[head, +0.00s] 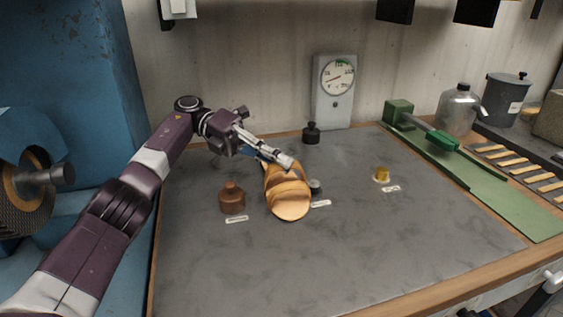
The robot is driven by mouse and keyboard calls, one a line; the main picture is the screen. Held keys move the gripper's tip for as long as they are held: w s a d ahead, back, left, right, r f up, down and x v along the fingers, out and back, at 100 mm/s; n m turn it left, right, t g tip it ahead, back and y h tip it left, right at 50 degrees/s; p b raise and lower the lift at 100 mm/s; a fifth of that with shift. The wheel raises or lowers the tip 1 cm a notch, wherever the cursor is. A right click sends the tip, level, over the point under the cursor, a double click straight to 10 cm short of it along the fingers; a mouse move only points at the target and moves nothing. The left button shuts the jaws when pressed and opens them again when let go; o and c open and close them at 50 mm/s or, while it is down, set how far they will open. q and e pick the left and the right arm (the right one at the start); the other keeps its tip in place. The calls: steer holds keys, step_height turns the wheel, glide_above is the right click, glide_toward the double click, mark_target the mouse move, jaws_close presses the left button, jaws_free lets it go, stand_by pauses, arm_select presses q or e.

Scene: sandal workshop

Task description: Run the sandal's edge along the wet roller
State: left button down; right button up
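A tan sandal (289,201) is at the middle of the dark work mat, its rounded near end toward me. My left gripper (287,162) reaches in from the left, with its fingertips over the sandal's far end. The fingers cover part of that end, and I cannot tell whether they grip it or are apart from it. I also cannot tell whether the sandal rests on the mat or is slightly raised. I cannot make out a wet roller for certain. My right gripper is not in view.
A brown bottle (232,199) stands left of the sandal, and a small dark pot (315,187) stands close at its right. A black bottle (311,133) and a dial gauge (335,92) are behind. A small yellow piece (382,174) lies right. The dark mat (400,243) is clear in front.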

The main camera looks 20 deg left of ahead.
arm_select(q)
steer(key=shift+w+a, duration=0.1)
steer(key=shift+a, duration=0.15)
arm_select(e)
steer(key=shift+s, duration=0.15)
arm_select(q)
steer(key=shift+a, duration=0.15)
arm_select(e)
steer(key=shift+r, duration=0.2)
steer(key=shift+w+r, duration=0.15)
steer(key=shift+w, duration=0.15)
arm_select(q)
steer(key=shift+w+b, duration=0.2)
steer(key=shift+b, duration=0.1)
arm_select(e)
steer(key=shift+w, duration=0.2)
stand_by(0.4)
arm_select(q)
steer(key=shift+d, duration=0.2)
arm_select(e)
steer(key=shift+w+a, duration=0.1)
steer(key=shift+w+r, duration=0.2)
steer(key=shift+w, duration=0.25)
